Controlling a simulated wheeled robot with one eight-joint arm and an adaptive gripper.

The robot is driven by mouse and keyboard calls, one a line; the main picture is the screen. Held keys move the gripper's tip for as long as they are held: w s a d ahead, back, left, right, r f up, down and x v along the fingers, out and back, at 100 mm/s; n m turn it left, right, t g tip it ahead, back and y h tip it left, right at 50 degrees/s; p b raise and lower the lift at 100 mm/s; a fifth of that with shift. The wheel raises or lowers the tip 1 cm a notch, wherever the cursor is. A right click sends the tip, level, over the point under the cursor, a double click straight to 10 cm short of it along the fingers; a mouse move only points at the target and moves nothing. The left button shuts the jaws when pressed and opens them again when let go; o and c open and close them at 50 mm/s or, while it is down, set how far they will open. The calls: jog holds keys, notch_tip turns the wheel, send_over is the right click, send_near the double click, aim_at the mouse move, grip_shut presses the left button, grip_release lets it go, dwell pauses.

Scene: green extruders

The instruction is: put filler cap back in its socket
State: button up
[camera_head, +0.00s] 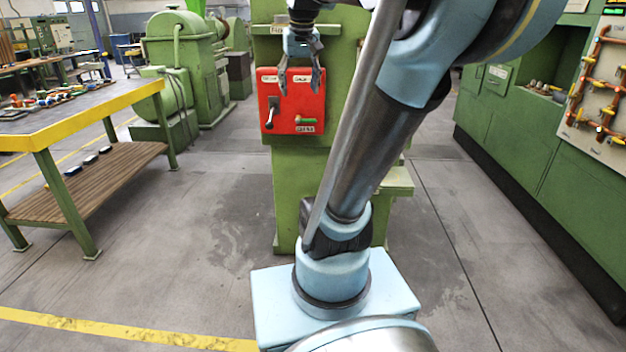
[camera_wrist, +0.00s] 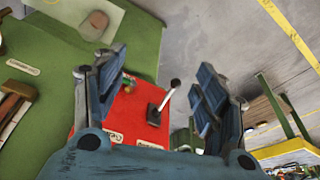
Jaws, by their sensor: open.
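My gripper (camera_head: 300,88) is open and empty, with its fingers pointing down in front of the red panel (camera_head: 297,112) on the green machine. In the wrist view my gripper (camera_wrist: 160,82) has its two fingers wide apart, with the red panel (camera_wrist: 118,128) and its black-knobbed lever (camera_wrist: 164,98) showing between and beyond them. A brown, blunt piece (camera_wrist: 96,22) sits on a pale ledge at the top left of the wrist view. Another brown piece (camera_wrist: 10,106) lies at the left edge. I cannot tell whether either is the filler cap. No socket is clearly identifiable.
A yellow-edged workbench (camera_head: 100,107) with small parts stands at the left. A large green machine (camera_head: 185,75) stands behind it. Green cabinets (camera_head: 540,150) and a pipe panel (camera_head: 604,85) line the right. The floor between is open. My arm hides part of the central machine.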

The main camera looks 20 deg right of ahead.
jog(key=s+f, duration=0.9)
jog(key=f, duration=0.5)
jog(key=s+f+g, duration=0.1)
jog(key=s+f, duration=0.7)
jog(key=f, duration=0.6)
jog(key=shift+s, duration=0.35)
